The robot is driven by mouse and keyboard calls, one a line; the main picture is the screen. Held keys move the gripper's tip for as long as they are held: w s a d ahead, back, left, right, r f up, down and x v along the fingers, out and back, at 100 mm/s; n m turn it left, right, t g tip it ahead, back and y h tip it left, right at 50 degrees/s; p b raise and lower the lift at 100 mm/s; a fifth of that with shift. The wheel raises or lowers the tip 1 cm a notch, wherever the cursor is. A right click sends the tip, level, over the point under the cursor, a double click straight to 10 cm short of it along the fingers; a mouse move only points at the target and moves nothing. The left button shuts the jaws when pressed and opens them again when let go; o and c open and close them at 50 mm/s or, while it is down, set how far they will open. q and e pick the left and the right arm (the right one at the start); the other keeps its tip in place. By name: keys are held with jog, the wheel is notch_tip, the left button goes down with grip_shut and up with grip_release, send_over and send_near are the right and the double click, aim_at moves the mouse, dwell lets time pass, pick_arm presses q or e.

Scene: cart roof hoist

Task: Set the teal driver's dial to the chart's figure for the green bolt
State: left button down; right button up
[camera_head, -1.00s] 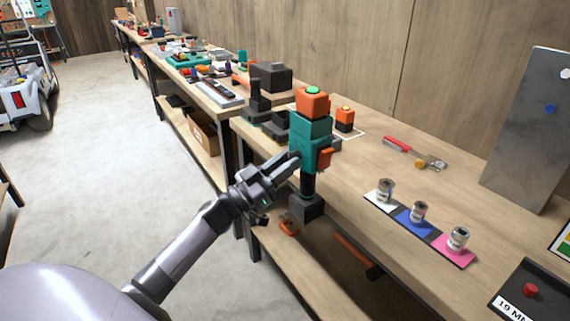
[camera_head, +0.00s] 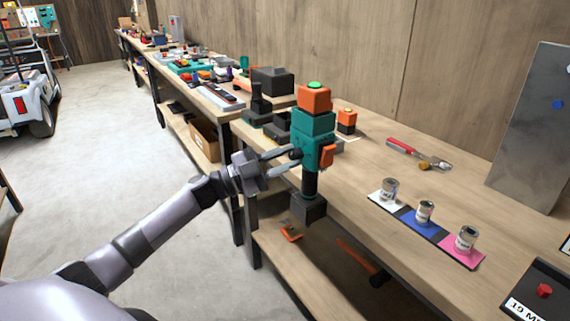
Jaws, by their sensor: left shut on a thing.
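My right gripper is out of view. I see no green bolt and no readable chart.
Three cans stand on a white, blue and pink strip (camera_head: 436,238) on the bench (camera_head: 345,190). A red-handled tool (camera_head: 405,147) lies behind them. A grey metal plate (camera_head: 527,140) with a blue bolt (camera_head: 557,104) stands at right. A black box with a red button (camera_head: 544,290) is front right.

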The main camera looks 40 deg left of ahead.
pick_arm(q)
jog(key=m+g, duration=0.1)
jog(key=m, duration=0.2)
jog(key=shift+a+r+m, duration=0.1)
jog(key=shift+m, duration=0.2)
jog(key=m+g, duration=0.1)
jog(key=m, duration=0.2)
jog(key=shift+r+g, duration=0.15)
jog(key=shift+g, duration=0.15)
jog(key=m, duration=0.2)
jog(key=m+g+y, duration=0.1)
jog(key=m, duration=0.2)
jog(key=shift+r+g, duration=0.2)
jog(key=shift+g, duration=0.1)
jog(key=c, duration=0.9)
grip_release()
